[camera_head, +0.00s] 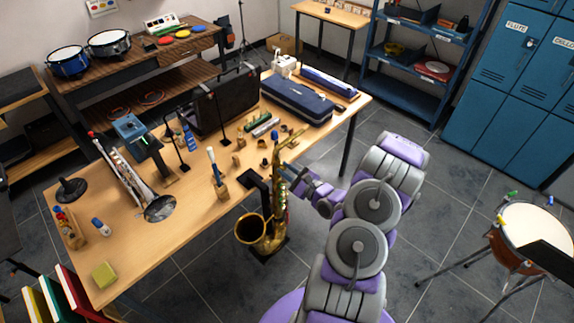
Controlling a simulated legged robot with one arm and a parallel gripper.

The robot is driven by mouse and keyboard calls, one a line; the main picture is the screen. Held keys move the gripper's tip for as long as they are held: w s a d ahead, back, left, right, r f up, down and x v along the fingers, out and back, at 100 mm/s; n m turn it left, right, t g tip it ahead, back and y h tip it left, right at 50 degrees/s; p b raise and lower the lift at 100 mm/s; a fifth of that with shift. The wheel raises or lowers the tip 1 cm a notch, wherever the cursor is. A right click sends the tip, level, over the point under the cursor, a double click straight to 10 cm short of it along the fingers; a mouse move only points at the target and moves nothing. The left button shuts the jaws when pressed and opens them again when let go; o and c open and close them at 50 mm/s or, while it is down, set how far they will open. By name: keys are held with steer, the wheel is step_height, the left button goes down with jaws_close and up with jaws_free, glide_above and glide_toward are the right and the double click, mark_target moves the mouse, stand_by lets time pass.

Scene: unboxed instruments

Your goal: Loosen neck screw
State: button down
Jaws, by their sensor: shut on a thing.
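A brass saxophone (277,205) stands upright on a dark stand at the front edge of the wooden table, its bell (251,229) facing the left front. My gripper (291,172) reaches in from the right and is at the upper part of the saxophone, by the neck joint. It is shut there. The neck screw is too small to make out and sits hidden at my gripper's fingers, so I cannot see its position. My purple and grey arm comes up from the bottom right.
The wooden table (120,262) also holds a trumpet-like instrument (122,172), an open black case (217,104), a blue case (297,100) and several small bottles. A drum (537,226) stands at the right. Floor between the drum and my arm is clear.

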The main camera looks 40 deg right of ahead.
steer(key=n+p, duration=0.1)
steer(key=n, duration=0.1)
steer(key=shift+f+n, duration=0.1)
steer(key=shift+n, duration=0.3)
steer(key=n+p, duration=0.1)
steer(key=n, duration=0.2)
steer(key=shift+n, duration=0.3)
steer(key=n, duration=0.3)
steer(key=shift+f+n, duration=0.15)
steer(key=shift+n, duration=0.15)
steer(key=shift+s+f+n+b, duration=0.1)
steer(key=shift+n+b, duration=1.4)
steer(key=shift+n, duration=2)
steer(key=shift+f+n+b, duration=0.1)
steer(key=shift+n+b, duration=1.4)
steer(key=shift+n, duration=2)
steer(key=shift+r, duration=0.15)
